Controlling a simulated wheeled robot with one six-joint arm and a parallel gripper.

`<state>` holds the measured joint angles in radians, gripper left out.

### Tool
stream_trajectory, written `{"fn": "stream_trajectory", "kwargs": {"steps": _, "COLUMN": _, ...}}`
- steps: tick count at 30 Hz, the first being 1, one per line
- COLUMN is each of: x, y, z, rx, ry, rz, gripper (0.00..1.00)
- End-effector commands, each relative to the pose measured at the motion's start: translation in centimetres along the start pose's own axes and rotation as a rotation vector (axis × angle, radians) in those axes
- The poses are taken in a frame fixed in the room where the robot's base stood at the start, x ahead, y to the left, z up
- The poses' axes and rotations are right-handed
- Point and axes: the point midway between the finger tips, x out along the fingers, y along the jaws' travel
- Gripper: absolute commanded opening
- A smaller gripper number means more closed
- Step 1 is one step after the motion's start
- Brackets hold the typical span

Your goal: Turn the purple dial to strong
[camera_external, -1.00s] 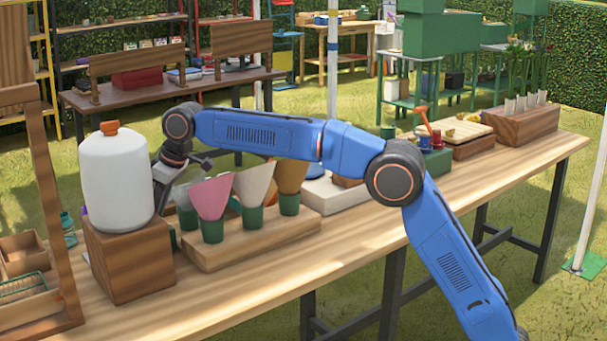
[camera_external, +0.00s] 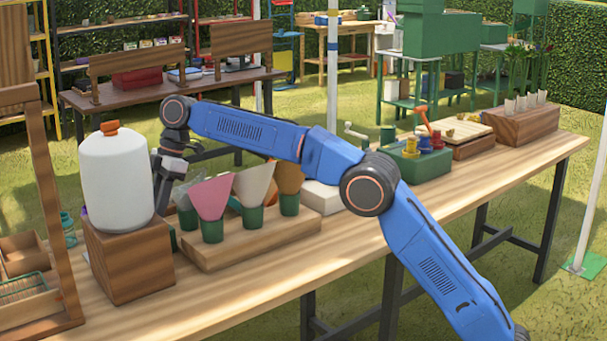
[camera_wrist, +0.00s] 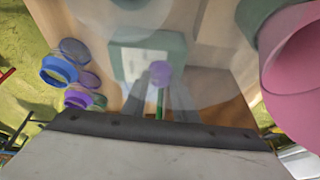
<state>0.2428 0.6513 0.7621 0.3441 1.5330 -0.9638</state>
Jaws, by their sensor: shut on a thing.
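The purple dial (camera_wrist: 161,76) shows in the middle of the wrist view, in front of a green panel with a pale label (camera_wrist: 138,62). The label's marks are too blurred to read, so I cannot tell the dial's setting. My gripper (camera_wrist: 160,84) points down at the dial, with its grey fingers shut on it. In the external view my gripper (camera_external: 163,196) reaches down behind the white jug (camera_external: 116,182) and beside the paper cones. The dial is hidden there.
The jug stands on a wooden block (camera_external: 130,262). A pink cone (camera_external: 211,198) in a green cup stands close on the right; it looms at the wrist view's right edge (camera_wrist: 298,70).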

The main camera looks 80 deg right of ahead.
Motion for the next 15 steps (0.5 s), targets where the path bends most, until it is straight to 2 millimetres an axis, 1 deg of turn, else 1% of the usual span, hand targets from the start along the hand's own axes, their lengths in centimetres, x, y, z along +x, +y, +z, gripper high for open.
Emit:
{"fn": "stream_trajectory", "kwargs": {"steps": 6, "x": 0.09, "y": 0.31, "z": -0.03, "rx": -0.187, "ry": -0.007, "rz": -0.078, "gripper": 0.04}}
{"fn": "stream_trajectory", "kwargs": {"steps": 15, "x": 0.09, "y": 0.38, "z": -0.08, "rx": -0.341, "ry": -0.012, "rz": -0.141, "gripper": 0.04}}
